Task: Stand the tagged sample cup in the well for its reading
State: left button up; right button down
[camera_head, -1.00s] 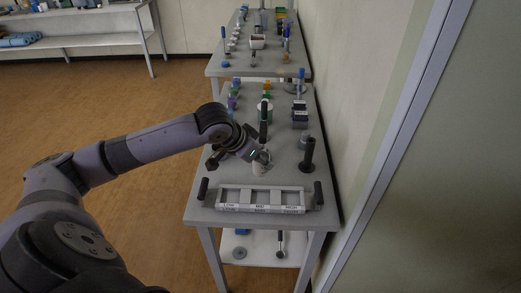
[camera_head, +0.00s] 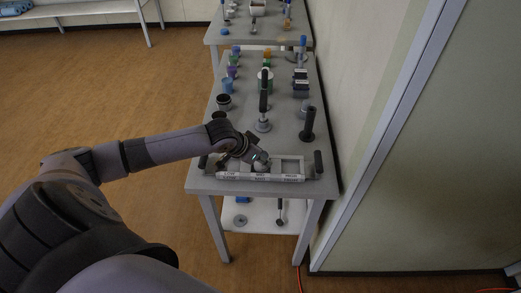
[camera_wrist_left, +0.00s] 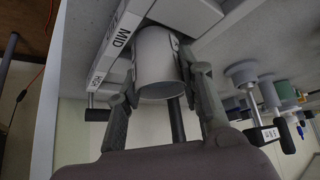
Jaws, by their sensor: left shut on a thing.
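A white sample cup (camera_wrist_left: 158,58) is held between the two fingers of my left gripper (camera_wrist_left: 163,82), as the left wrist view shows. A dark mark shows at the cup's edge; I cannot read a tag. In the head view my left gripper (camera_head: 258,162) is over the middle of a grey three-section rack (camera_head: 299,168) and mostly hides the cup. My right gripper is not in view.
Black handles (camera_head: 318,162) stand at the rack's ends. Behind it are a black upright cylinder (camera_head: 308,125) and a grey-based tool with a black grip (camera_head: 263,108). Small jars and blocks line the table's far part. The wall is close on the right.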

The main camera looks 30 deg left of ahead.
pick_arm(q)
jog(key=shift+f, duration=0.1)
jog(key=o, duration=1.2)
jog(key=v, duration=1.2)
